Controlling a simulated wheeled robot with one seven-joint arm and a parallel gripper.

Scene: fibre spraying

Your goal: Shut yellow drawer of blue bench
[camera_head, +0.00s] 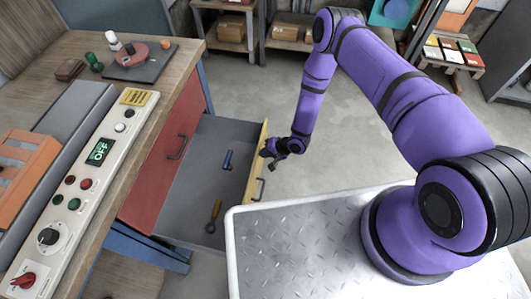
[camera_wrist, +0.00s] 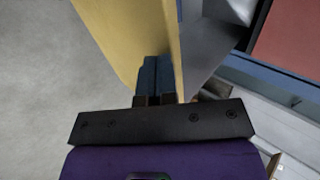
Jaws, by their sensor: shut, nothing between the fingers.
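The yellow drawer (camera_head: 257,165) of the blue bench (camera_head: 150,245) stands pulled far out, its grey inside open to view. Its yellow front also fills the upper middle of the wrist view (camera_wrist: 125,35). A dark handle (camera_head: 259,189) is on the outer face of the front. My gripper (camera_head: 268,153) is at the outer side of the front, beyond the handle from the head camera. In the wrist view its fingers (camera_wrist: 153,80) are shut and empty, right against or very near the yellow panel; I cannot tell if they touch.
A blue tool (camera_head: 228,160) and a yellow-handled tool (camera_head: 213,216) lie in the drawer. A red panel with a handle (camera_head: 165,150) is on the bench beside it. A control panel (camera_head: 95,165) lies on the wooden top. Open floor (camera_head: 350,130) is beyond the drawer; shelves stand behind.

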